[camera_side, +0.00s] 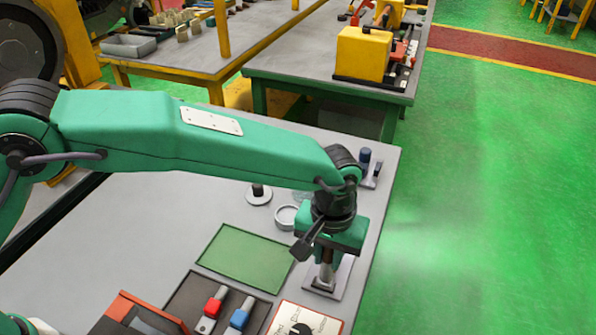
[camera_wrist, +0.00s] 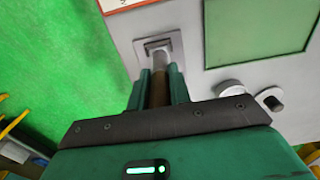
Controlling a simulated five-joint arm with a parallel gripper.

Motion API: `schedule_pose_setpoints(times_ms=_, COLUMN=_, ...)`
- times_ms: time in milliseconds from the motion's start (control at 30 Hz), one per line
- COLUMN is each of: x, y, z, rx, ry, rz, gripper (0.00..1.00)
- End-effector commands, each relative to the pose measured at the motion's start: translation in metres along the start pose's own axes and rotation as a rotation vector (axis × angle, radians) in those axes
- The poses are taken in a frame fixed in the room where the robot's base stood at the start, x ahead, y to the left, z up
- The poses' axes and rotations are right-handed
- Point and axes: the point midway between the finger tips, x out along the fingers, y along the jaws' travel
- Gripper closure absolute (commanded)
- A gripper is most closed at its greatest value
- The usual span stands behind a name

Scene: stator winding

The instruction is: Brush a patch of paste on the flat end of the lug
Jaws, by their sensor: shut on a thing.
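My gripper (camera_wrist: 156,88) points down and is shut on a brush. The brush has a brown handle (camera_wrist: 158,95) and a silvery lower part (camera_wrist: 159,62); it stands nearly upright between the two green jaws. The silvery part also shows below my gripper in the side view (camera_side: 325,272). Its lower end is over a small square grey plate (camera_side: 345,272), also in the wrist view (camera_wrist: 174,43). A grey metal piece, perhaps the lug, lies on this plate (camera_wrist: 155,46). The brush tip overlaps it; I cannot tell whether they touch. No paste can be made out.
A green mat (camera_side: 247,258) lies left of the plate. A dark tray with red-handled (camera_side: 213,304) and blue-handled (camera_side: 241,315) tools is in front. A shallow ring-shaped dish (camera_side: 286,218) and a knobbed disc (camera_side: 259,195) stand behind. The table edge is close on the right.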

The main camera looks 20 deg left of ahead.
Motion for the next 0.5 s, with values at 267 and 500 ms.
schedule_pose_setpoints(times_ms=267, x=-0.015, y=0.0, z=0.0, rx=0.0, ry=0.002, rz=0.002, gripper=1.0)
schedule_pose_setpoints(times_ms=500, x=-0.028, y=0.0, z=0.0, rx=0.0, ry=0.001, rz=0.001, gripper=1.0)
